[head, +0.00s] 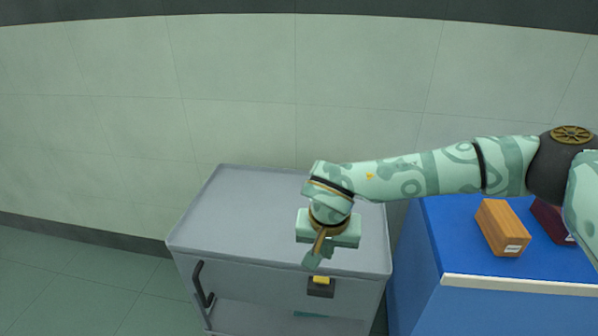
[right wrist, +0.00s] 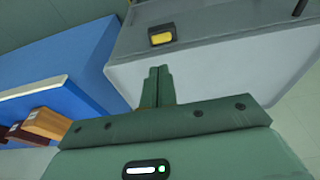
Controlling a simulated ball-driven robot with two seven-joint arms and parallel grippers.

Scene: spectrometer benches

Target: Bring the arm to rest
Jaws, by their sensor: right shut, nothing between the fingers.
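My right arm reaches in from the right in the head view. Its gripper (head: 313,258) hangs over the front part of the grey cart (head: 240,205), pointing down. In the right wrist view the two fingers of the gripper (right wrist: 158,72) lie together, shut with nothing between them. The grey cart also shows in the right wrist view (right wrist: 215,75), beyond the fingertips. My left gripper is in neither view.
A blue bench (head: 460,245) with a pale front edge stands right of the cart. It bears an orange box (head: 501,228) and a dark red box (head: 551,221), partly hidden by my arm. A black holder with a yellow item (head: 321,285) is on the cart's front. The cart top looks bare.

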